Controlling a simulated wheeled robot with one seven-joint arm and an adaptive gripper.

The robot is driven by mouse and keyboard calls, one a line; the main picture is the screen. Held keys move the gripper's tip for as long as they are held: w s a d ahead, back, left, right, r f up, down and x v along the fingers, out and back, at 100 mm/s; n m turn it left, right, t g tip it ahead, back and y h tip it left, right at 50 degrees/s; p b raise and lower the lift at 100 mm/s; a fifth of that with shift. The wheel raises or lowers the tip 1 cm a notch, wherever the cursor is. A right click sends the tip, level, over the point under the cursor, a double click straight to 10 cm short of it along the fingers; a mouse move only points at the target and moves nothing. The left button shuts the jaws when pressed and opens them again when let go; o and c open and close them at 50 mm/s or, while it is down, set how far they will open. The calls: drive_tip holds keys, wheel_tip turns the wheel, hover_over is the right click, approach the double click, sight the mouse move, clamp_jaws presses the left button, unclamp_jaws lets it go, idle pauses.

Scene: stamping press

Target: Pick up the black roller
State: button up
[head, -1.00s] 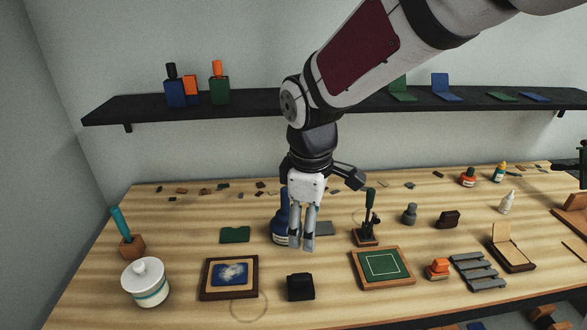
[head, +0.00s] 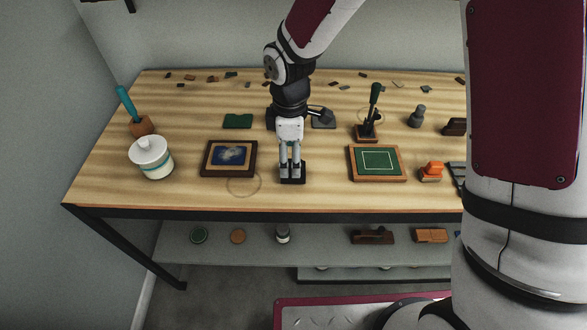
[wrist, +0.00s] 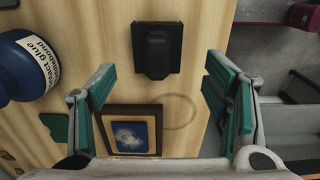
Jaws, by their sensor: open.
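The black roller (wrist: 157,50) seems to be the black piece with a flat square base and a raised block; no rolling part can be made out. In the wrist view it lies at the top middle, past the fingertips and between their lines. In the head view only its dark base (head: 292,181) shows, near the table's front edge, with the rest behind my fingers. My gripper (head: 291,178) points down over it, open and empty. In the wrist view its green-padded fingers (wrist: 160,68) are wide apart. Contact with the roller cannot be told.
A framed blue picture (head: 229,158) lies left of the roller, and a green framed board (head: 377,162) to its right. A blue glue bottle (wrist: 30,65) stands behind. A white lidded jar (head: 151,158) is farther left. The table's front edge (head: 290,210) is close.

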drive_tip(key=shift+w+d+f+p, duration=0.1)
drive_tip(key=shift+f+p, duration=0.1)
drive_tip(key=shift+f, duration=0.7)
drive_tip(key=shift+d+f+p, duration=0.1)
drive_tip(key=shift+f+p, duration=0.05)
drive_tip(key=shift+f, duration=0.75)
drive_tip(key=shift+w+d+f+p, duration=0.1)
drive_tip(key=shift+f+p, duration=0.1)
drive_tip(key=shift+f, duration=0.7)
drive_tip(key=c, duration=1.4)
